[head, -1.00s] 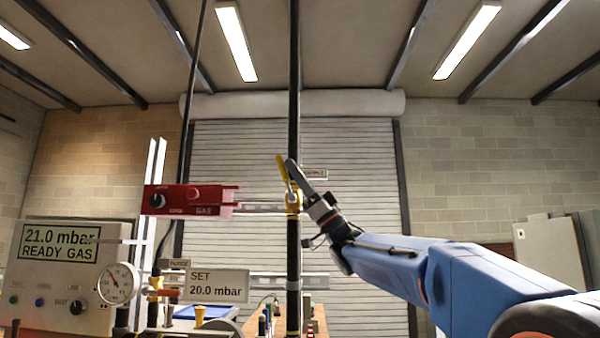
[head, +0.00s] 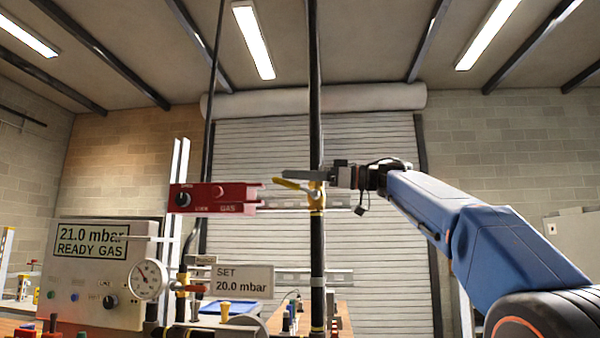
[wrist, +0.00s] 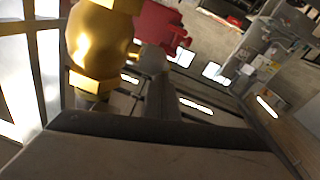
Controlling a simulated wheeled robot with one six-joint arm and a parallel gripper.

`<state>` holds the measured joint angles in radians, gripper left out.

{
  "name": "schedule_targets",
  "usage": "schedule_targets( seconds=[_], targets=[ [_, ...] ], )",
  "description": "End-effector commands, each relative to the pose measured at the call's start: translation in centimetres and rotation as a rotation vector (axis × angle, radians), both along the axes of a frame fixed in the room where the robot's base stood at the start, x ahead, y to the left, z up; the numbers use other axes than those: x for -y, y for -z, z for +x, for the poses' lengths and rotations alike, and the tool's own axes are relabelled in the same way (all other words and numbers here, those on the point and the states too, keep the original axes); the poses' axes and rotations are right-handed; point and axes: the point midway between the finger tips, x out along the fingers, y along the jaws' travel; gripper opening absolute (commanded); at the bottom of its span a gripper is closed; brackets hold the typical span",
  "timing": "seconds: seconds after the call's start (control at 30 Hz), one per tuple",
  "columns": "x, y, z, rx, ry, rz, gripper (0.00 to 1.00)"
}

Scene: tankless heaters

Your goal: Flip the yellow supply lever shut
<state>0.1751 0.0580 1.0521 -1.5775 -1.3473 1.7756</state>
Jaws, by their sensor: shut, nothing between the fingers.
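The yellow supply lever (head: 288,184) sits on a brass valve (head: 317,197) on the dark vertical pipe. It points left, close to level, across the pipe. My gripper (head: 318,175) is shut and empty. Its fingers lie just above the lever near the valve, pointing left; I cannot tell whether they touch it. In the wrist view the brass valve body (wrist: 100,45) is large and close, beside my grey gripper finger (wrist: 160,95). The lever cannot be made out clearly there.
A red gas box (head: 215,197) is left of the lever's tip. A gauge (head: 150,280), a "SET 20.0 mbar" sign (head: 243,281) and a panel reading "21.0 mbar READY GAS" (head: 92,243) stand lower left. Space right of the pipe is open around my arm.

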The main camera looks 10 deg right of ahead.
Motion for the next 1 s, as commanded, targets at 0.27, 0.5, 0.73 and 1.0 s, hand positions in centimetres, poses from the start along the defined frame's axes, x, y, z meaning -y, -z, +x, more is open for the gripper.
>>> schedule_targets(
  seconds=[0.27,0.5,0.73,1.0],
  targets=[
    [-0.5,0.7,0.2,-0.035,-0.001,-0.111,0.00],
    [-0.9,1.2,0.2,-0.035,-0.002,-0.107,0.00],
    [-1.2,1.8,0.4,-0.034,-0.002,-0.105,0.00],
    [-1.4,2.2,0.5,-0.034,-0.002,-0.105,0.00]
  ],
)
